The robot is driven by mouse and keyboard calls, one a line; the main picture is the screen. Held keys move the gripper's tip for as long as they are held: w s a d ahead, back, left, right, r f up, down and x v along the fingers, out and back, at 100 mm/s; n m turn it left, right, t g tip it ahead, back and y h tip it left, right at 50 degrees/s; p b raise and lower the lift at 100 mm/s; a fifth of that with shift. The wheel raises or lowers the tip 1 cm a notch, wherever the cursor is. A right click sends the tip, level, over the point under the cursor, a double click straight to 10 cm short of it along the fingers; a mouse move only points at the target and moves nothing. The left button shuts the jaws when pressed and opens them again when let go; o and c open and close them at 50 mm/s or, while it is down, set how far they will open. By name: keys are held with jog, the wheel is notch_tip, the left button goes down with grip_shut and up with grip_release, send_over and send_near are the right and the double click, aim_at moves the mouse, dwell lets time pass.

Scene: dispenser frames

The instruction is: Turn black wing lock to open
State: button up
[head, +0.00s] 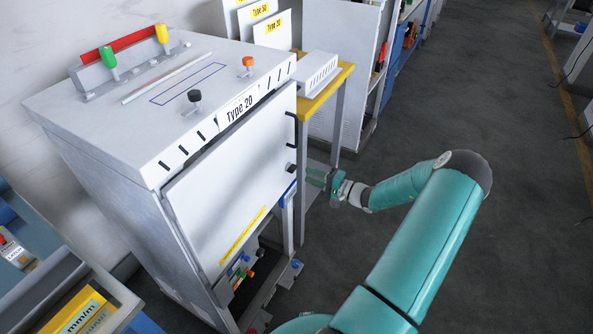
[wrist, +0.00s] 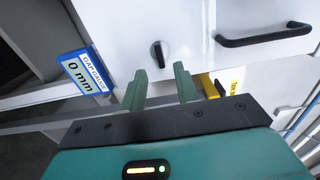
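The black wing lock (wrist: 160,53) is on the white door (wrist: 185,22), just beyond my fingertips in the wrist view. Its wing looks close to upright in that picture. In the head view the lock (head: 291,169) is a small dark knob at the right edge of the tilted white door (head: 225,185) of the Type 20 cabinet. My gripper (wrist: 160,80) is open and empty, with its two green fingers apart and the lock ahead between them. In the head view my gripper (head: 317,178) is just right of the lock, apart from it.
A black bar handle (wrist: 263,36) is right of the lock. A blue-edged gap gauge (wrist: 83,72) reading 0 mm is left of it. Black (head: 194,97) and orange (head: 248,63) knobs stand on the cabinet top. A yellow-edged table (head: 328,90) stands behind.

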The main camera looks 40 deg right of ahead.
aim_at(292, 168)
jog(key=x, duration=0.6)
jog(key=shift+w+a, duration=0.1)
grip_shut()
